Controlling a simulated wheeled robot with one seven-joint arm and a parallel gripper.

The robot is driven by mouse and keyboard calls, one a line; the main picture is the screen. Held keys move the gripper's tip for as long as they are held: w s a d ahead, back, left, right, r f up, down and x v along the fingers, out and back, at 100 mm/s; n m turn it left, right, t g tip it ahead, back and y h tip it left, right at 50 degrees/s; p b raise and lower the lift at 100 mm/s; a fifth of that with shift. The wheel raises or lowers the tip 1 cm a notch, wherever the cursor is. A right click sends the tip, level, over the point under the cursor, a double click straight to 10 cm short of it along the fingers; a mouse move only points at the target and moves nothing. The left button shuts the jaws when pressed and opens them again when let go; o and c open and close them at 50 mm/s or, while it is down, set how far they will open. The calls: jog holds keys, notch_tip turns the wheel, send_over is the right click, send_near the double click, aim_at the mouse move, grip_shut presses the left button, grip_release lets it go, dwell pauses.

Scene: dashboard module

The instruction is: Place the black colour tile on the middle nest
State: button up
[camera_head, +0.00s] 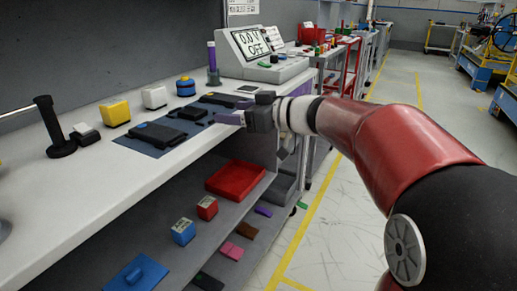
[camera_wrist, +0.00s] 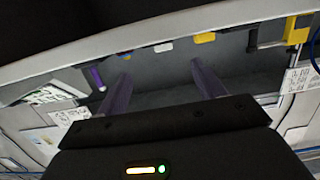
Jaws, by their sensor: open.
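My gripper (camera_head: 229,118) is at the front edge of the bench, right of the dark parts. In the wrist view its two purple fingers (camera_wrist: 159,70) stand wide apart with nothing between them. A dark flat tile-like piece (camera_head: 207,282) lies low on the shelf, partly cut off by the picture's edge. Another small dark square (camera_head: 247,89) lies on the bench behind my gripper. I cannot tell which is the black colour tile. A black dashboard module (camera_head: 160,134) lies on a blue mat (camera_head: 138,147). I cannot make out the middle nest.
A yellow block (camera_head: 115,113), a white block (camera_head: 154,98) and a black stand (camera_head: 55,130) are along the bench's back. A meter (camera_head: 255,50) stands at the far end. The shelf holds a red tray (camera_head: 236,178), purple (camera_head: 263,211), brown (camera_head: 246,230) and pink (camera_head: 232,251) pieces.

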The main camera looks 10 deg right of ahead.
jog(key=shift+r, duration=0.1)
jog(key=s+d+r+m+t+h, duration=0.2)
jog(key=d+m+t+h, duration=0.45)
jog(key=h, duration=0.35)
jog(key=s+d+f+m+g+h, duration=0.2)
jog(key=s+d+f+m+h, duration=0.25)
jog(key=s+d, duration=0.2)
jog(key=s+a+f+g+y, duration=0.1)
jog(key=s+a+f+g, duration=0.2)
jog(key=s+f+g, duration=0.6)
jog(key=s+f, duration=0.7)
jog(key=s, duration=0.4)
jog(key=shift+s+f+n+y, duration=0.25)
jog(key=shift+f+n+y, duration=0.05)
jog(key=shift+y, duration=0.05)
